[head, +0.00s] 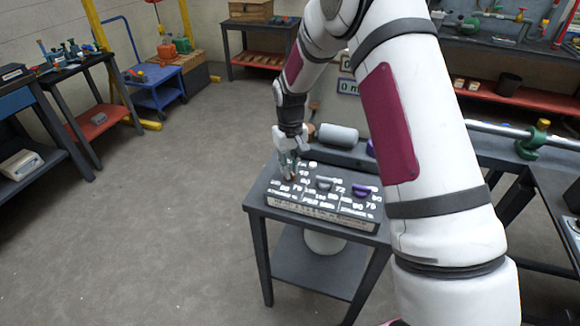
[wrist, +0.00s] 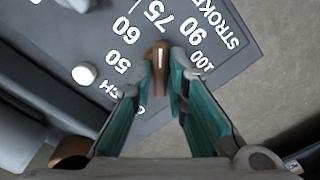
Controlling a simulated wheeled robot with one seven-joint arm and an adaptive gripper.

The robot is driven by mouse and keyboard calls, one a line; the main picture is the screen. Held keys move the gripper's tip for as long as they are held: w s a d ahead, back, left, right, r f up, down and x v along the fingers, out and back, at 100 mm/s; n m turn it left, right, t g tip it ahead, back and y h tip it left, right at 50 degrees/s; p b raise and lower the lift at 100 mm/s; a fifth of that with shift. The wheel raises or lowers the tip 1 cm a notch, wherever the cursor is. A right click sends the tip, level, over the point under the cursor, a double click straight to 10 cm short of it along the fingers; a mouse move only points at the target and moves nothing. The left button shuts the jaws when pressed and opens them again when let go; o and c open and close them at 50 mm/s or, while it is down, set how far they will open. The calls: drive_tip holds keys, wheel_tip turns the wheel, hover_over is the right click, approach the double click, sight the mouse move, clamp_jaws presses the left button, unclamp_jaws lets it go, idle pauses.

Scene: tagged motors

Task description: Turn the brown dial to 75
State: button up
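The brown dial (wrist: 161,72) stands between my fingertips in the wrist view. A white line on its top points up the picture, toward the gap between the printed 75 (wrist: 154,14) and 90 (wrist: 187,28), nearer the 75. In the head view, my gripper (head: 289,168) is down at the left end of the sloped dark panel (head: 325,212); the brown dial is mostly hidden there.
A grey dial (head: 324,183) and a purple dial (head: 362,190) sit to the right on the same panel. A white round knob (wrist: 84,74) lies left of the brown dial in the wrist view. A grey cylinder (head: 339,133) is behind the panel. Open floor lies left.

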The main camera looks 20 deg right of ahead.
drive_tip(key=shift+o, duration=0.8)
wheel_tip(320, 180, up, 12)
